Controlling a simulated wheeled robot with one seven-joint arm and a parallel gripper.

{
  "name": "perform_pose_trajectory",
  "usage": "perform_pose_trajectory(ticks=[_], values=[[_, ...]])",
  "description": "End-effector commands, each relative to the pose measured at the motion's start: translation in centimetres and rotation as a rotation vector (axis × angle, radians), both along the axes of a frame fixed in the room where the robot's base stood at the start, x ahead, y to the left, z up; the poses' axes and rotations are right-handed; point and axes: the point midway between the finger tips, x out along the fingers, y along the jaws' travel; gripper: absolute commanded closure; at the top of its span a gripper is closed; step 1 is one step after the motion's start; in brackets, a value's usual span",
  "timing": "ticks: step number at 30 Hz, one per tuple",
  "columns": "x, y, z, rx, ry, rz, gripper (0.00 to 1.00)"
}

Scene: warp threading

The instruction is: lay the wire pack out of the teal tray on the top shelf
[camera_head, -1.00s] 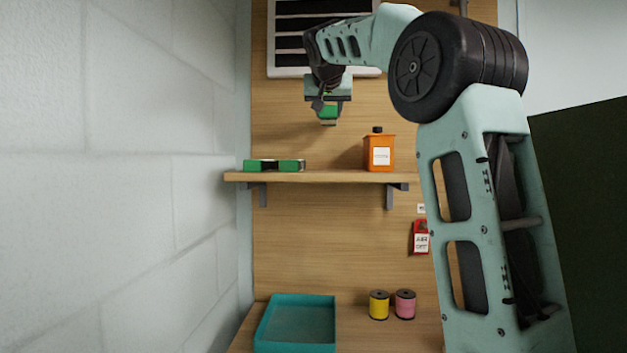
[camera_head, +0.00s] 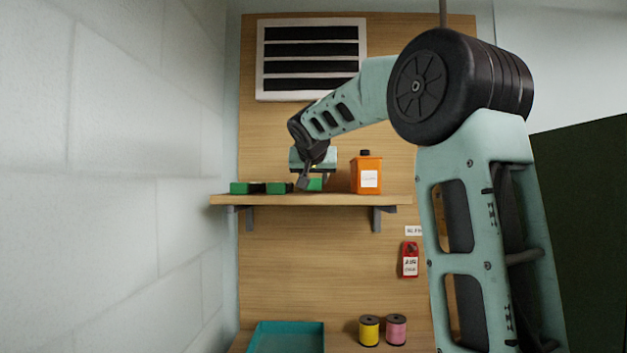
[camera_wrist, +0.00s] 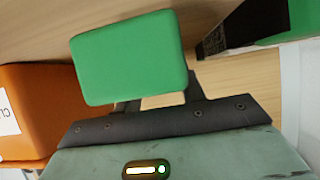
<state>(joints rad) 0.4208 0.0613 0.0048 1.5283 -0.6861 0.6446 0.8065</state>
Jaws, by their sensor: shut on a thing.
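The wire pack (camera_head: 314,185) is a green block held in my gripper (camera_head: 313,177), just above or at the top shelf (camera_head: 330,201); I cannot tell if it touches the board. In the wrist view the green pack (camera_wrist: 128,57) fills the upper middle, with the dark fingers of my gripper (camera_wrist: 160,106) partly hidden behind it. The teal tray (camera_head: 286,325) is low at the bottom of the head view, and the part of its inside that shows looks empty.
An orange bottle (camera_head: 366,175) stands on the shelf close right of the pack. Green-and-dark pieces (camera_head: 247,188) lie on the shelf to the left. Yellow (camera_head: 369,331) and pink (camera_head: 396,330) spools stand below. A red tag (camera_head: 410,260) hangs on the board.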

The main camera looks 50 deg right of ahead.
Motion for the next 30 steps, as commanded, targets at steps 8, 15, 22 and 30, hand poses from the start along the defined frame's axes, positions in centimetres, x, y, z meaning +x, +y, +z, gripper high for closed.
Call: perform_pose_trajectory(ticks=[8,15,22,30], values=[[-0.02,0.04,-0.83,-0.002,-0.003,0.002,0.96],[-0.01,0.03,-1.17,0.0,-0.001,0.001,0.52],[-0.01,0.03,-1.14,0.0,-0.001,0.001,0.38],[-0.56,0.71,-0.59,-0.002,-0.004,0.001,0.38]])
